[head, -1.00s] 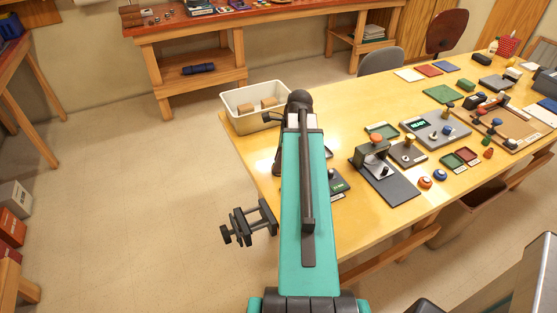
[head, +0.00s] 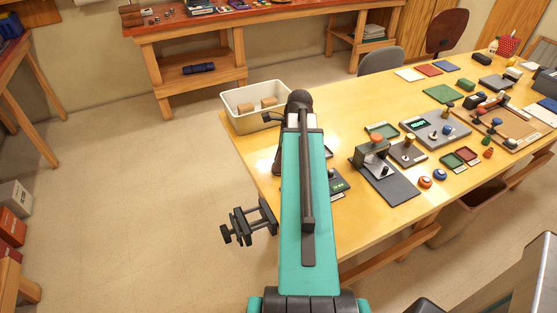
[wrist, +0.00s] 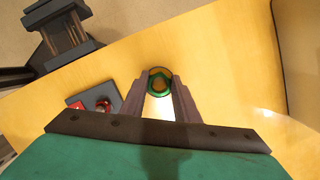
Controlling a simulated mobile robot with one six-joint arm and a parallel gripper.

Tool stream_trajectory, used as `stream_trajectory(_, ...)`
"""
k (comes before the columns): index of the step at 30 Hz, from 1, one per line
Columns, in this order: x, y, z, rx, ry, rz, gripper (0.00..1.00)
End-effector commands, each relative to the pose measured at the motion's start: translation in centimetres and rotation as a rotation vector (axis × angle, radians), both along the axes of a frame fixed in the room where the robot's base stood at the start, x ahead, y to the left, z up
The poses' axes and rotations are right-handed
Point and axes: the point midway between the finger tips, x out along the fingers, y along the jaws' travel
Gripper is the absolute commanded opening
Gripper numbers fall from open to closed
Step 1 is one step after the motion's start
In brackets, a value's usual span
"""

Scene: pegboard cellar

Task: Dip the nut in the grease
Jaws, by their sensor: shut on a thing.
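In the wrist view my gripper (wrist: 160,78) points down over the wooden table, its two dark fingers closing in toward their tips. A small round green thing with a dark rim (wrist: 159,72) and an amber-brown middle (wrist: 159,85) shows right at the fingertips. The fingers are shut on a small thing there. I cannot clearly separate the nut from the grease, or tell whether they touch. In the head view my own arm hides the gripper and this spot.
A dark clamp (head: 250,222) juts from the table's near left edge. A cream bin (head: 237,122) with blocks stands at the far left corner. A dark plate with a red knob (wrist: 103,104) lies near my gripper. Several fixtures crowd the table (head: 310,115) to the right.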

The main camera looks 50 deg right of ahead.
Motion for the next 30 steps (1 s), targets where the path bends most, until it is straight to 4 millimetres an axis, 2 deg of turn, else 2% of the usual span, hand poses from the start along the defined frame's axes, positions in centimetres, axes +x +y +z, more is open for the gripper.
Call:
stream_trajectory(5, -0.1, 0.1, 0.3, 0.003, 0.005, 0.0, 0.14)
stream_trajectory(30, 0.0, 0.0, 4.9, 0.001, 0.001, 0.0, 0.14)
